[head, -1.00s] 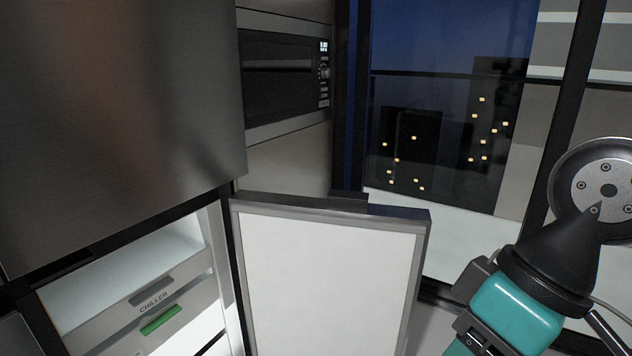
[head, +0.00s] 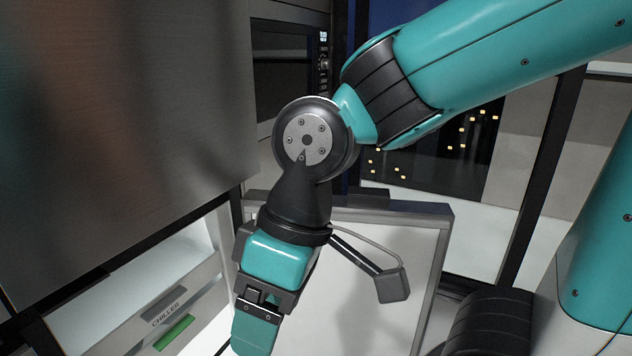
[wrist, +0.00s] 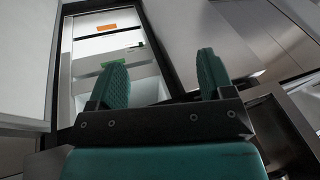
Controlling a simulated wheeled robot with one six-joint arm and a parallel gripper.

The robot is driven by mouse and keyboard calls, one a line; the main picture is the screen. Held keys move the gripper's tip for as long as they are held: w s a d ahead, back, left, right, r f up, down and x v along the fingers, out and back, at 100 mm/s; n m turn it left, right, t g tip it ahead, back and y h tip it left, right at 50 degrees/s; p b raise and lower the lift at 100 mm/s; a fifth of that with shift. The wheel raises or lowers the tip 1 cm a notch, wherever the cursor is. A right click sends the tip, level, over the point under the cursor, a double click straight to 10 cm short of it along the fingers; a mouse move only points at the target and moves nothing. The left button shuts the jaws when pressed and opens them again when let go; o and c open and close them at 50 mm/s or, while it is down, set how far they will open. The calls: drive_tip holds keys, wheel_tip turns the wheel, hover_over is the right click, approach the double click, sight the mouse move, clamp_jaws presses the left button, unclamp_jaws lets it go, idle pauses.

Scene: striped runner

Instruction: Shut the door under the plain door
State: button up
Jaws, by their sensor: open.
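The lower door (head: 410,265) stands open, swung out to the right, its pale inner panel and grey frame facing me. It hangs below the plain steel upper door (head: 120,120), which is closed. The lit compartment with its chiller drawer (head: 165,310) is exposed. My gripper (head: 258,335) is in front of the gap between compartment and open door, covering part of the door panel. In the wrist view my gripper (wrist: 162,78) is open and empty, its fingers toward the compartment; a pale panel at the left looks like the open door (wrist: 25,60). I see no contact.
A built-in oven (head: 285,70) is behind the fridge, beside a tall dark-framed window (head: 440,150). My arm crosses the upper right. Pale floor shows between the open door and the window.

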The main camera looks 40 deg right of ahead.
drive_tip(key=w+d+r+p, duration=0.4)
drive_tip(key=w+r+p, duration=0.15)
drive_tip(key=w, duration=0.35)
wheel_tip(320, 180, up, 6)
drive_tip(key=n+h+p, duration=0.1)
drive_tip(key=h+p, duration=0.3)
drive_tip(key=p, duration=1.2)
hover_over(369, 191)
wheel_tip(369, 191, down, 17)
drive_tip(key=shift+r+p, duration=0.1)
drive_tip(key=shift+p, duration=0.9)
drive_tip(key=shift+c, duration=0.4)
drive_tip(key=shift+w, duration=0.1)
drive_tip(key=c, duration=1.1)
drive_tip(key=shift+d, duration=0.1)
drive_tip(key=shift+c, duration=0.2)
